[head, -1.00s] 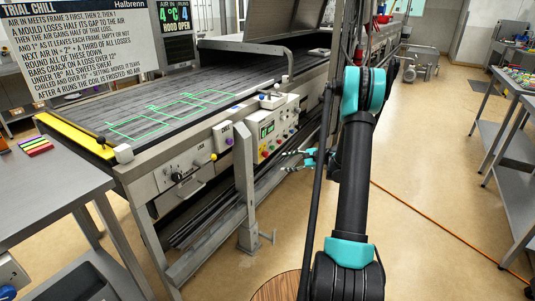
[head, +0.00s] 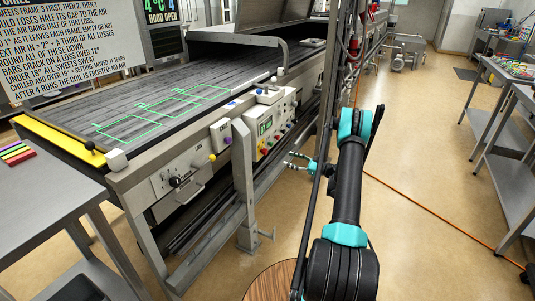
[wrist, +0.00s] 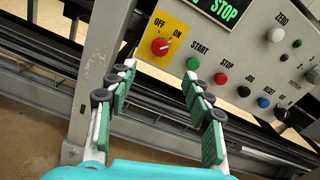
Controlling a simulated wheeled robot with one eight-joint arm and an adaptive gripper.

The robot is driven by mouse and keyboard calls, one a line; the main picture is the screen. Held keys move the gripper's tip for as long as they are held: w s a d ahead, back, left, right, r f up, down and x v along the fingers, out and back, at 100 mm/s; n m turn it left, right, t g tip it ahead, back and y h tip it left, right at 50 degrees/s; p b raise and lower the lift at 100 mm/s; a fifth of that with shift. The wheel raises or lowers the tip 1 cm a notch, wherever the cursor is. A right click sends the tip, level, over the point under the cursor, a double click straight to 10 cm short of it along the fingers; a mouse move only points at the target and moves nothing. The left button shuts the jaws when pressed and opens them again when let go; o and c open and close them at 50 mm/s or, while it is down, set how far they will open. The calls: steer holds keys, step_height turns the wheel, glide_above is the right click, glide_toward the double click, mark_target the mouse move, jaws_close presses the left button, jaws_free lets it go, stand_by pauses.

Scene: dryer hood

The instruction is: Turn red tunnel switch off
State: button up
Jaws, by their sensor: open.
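The red tunnel switch (wrist: 160,46) is a red rotary knob on a yellow plate marked OFF and ON, at the upper left of the control panel in the wrist view. Its pale pointer mark seems to lean toward ON. My gripper (wrist: 160,73) is open and empty, its fingertips just below the switch in the picture and apparently short of it. In the head view my gripper (head: 300,164) is right of the machine's control panel (head: 278,122), with a gap between them. The switch is too small to read there.
Green START (wrist: 220,78), red STOP and other buttons sit right of the switch. A metal post (head: 243,180) stands left of the panel. A dark upright pole crosses near my arm. An orange cable (head: 430,213) lies on the floor. The right-hand aisle is open.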

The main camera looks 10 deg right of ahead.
mark_target(267, 152)
steer(key=x, duration=1.4)
steer(key=shift+c, duration=0.2)
steer(key=c, duration=1.1)
